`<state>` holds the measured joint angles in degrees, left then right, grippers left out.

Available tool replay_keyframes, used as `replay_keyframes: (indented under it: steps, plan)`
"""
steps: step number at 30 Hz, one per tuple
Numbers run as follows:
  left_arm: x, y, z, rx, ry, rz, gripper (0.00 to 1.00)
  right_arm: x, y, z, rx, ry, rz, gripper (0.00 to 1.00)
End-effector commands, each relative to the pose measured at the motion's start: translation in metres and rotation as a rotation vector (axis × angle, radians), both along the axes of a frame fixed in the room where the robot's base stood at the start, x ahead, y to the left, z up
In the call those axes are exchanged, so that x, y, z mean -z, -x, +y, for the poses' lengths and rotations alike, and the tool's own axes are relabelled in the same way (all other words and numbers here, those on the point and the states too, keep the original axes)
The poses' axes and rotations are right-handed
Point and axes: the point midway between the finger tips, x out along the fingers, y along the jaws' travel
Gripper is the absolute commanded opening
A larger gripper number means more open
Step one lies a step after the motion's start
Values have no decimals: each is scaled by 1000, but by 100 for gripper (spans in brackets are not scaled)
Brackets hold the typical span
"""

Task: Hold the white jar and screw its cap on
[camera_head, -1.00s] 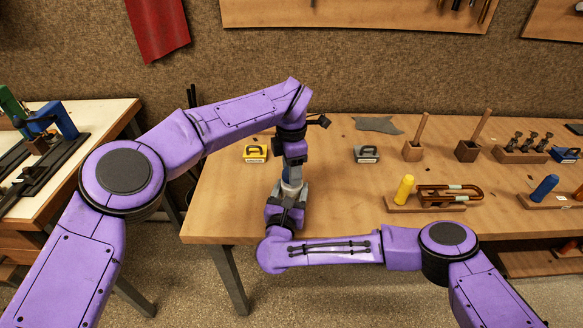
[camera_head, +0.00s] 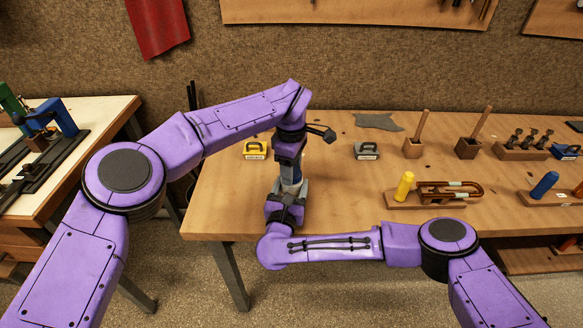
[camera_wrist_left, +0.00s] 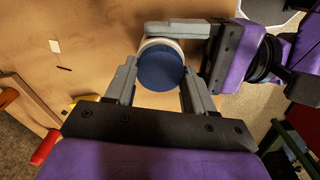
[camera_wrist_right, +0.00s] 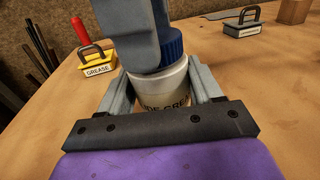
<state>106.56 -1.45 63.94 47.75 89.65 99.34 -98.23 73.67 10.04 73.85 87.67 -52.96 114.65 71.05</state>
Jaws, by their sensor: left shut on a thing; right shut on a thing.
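The white jar (camera_wrist_right: 165,88) stands upright on the workbench, with dark lettering on its side. My right gripper (camera_wrist_right: 162,90) is shut on the jar, one finger on each side of it. The ribbed blue cap (camera_wrist_left: 160,70) sits on top of the jar; it also shows in the right wrist view (camera_wrist_right: 174,46). My left gripper (camera_wrist_left: 160,85) comes down from above and is shut on the cap. A left finger covers part of the cap in the right wrist view. How far the cap is threaded cannot be seen.
The wooden workbench (camera_head: 345,205) has a yellow grease box (camera_head: 255,150) behind left and a grey box (camera_head: 367,151) behind right of the jar. A stand with a yellow handle (camera_head: 404,186) is further right. The bench between is mostly clear.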

Motion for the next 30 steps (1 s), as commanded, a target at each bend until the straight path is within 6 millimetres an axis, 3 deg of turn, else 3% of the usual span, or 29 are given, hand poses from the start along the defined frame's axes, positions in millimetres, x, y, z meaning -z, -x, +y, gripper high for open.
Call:
replay_keyframes:
  steps: [6,10,15,23,24,25,30]
  plan:
    - [0,-1,0,634,1,1,26,0,0,0,1,0,0,0]
    - [0,-1,0,897,0,-1,26,0,0,-1,1,0,0,0]
    - [0,-2,0,1032,-1,-1,26,0,0,-1,2,0,1,0]
    - [0,-2,0,1037,-1,-2,26,0,0,-1,2,0,1,0]
    - [0,-2,0,1036,-1,-2,67,0,0,-1,2,0,1,0]
    - [0,-2,0,1036,-1,-2,76,0,0,-1,2,0,1,0]
    - [0,-2,0,1036,0,0,79,0,0,0,1,0,1,0]
